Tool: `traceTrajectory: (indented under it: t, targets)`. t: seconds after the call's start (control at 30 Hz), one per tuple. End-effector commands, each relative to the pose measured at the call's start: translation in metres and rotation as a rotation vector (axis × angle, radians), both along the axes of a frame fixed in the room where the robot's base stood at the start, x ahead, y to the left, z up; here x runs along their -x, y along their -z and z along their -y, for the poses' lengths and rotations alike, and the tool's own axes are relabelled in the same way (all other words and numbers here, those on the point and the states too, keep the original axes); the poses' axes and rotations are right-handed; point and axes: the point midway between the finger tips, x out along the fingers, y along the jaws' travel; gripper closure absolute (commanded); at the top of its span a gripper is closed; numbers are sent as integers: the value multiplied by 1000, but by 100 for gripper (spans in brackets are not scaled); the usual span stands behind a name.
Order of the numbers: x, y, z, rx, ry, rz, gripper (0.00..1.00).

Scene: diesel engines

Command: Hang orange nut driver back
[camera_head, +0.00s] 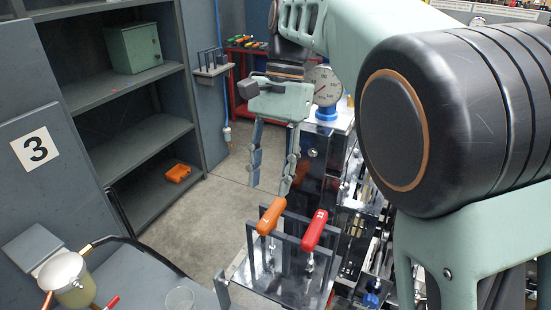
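The orange nut driver (270,216) has its handle tilted at the top of a dark metal holder (290,245), and its lower part is hard to make out. A red-handled driver (315,231) stands to its right in the same holder. My gripper (269,188) hangs pointing down just above the orange handle. Its two fingers are apart with nothing between them. The right fingertip appears close to the top of the orange handle; I cannot tell whether it touches.
A grey shelf unit at the left holds a green box (134,48) and an orange object (177,173). A slotted bracket (212,68) is on the grey wall. A pressure gauge (325,85) stands behind my gripper. A metal pot (67,277) and clear cup (180,299) are at lower left.

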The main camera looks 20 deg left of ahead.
Motion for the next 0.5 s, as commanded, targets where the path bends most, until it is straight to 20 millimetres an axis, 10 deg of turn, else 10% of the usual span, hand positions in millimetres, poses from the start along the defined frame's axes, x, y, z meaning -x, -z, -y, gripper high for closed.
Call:
traceTrajectory:
  t: [0.5]
  targets:
    - [-8, -23, 1, 1, 1, -1, 64]
